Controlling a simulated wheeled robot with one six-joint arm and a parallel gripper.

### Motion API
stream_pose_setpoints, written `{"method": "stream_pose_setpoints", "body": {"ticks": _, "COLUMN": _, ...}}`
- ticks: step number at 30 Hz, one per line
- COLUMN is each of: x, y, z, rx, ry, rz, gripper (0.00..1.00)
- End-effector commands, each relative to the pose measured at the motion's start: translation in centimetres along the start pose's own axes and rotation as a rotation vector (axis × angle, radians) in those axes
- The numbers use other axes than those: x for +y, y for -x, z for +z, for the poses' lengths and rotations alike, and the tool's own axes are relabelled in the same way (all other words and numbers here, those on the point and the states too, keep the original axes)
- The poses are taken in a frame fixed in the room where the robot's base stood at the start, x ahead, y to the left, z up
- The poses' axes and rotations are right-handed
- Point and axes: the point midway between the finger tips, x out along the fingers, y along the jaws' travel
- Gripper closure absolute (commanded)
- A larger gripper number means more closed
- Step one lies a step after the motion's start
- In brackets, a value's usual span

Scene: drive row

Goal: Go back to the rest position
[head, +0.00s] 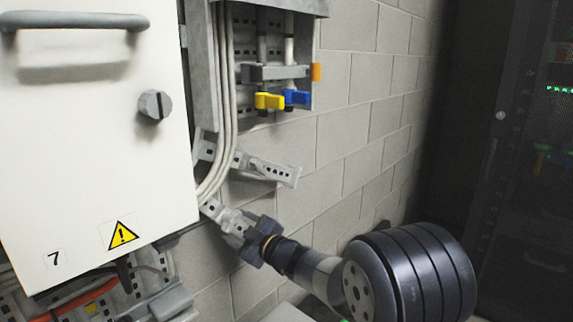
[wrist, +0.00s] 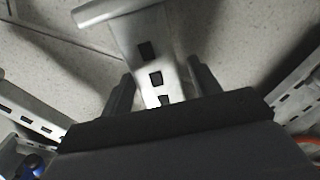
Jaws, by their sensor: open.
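My gripper (head: 243,238) is in the lower middle of the head view, close to the block wall and just right of the white cabinet door. In the wrist view my gripper (wrist: 160,88) shows two dark fingers standing apart. A pale slotted metal rail (wrist: 152,55) shows in the gap between them. I cannot tell whether the rail is between the fingers or behind them. In the head view no held object shows. My dark arm runs from the gripper to the lower right.
A white cabinet door (head: 90,190) with a grey knob (head: 155,106) fills the left. Pale cables (head: 222,130) hang beside it. Yellow (head: 269,101) and blue (head: 296,97) valve handles sit above my gripper. A dark rack (head: 500,130) stands right. Bare wall (head: 350,140) lies between.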

Motion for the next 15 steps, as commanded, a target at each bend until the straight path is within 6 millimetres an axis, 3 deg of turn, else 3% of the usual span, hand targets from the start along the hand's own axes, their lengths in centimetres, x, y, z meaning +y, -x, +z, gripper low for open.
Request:
{"method": "stream_pose_setpoints", "body": {"ticks": 3, "x": -0.1, "y": -1.9, "z": -0.1, "rx": 0.001, "ry": -0.006, "rz": -0.001, "gripper": 0.41}}
{"method": "stream_pose_setpoints", "body": {"ticks": 15, "x": -1.2, "y": -1.5, "z": -0.1, "rx": -0.001, "ry": -0.178, "rz": 0.0, "gripper": 0.41}}
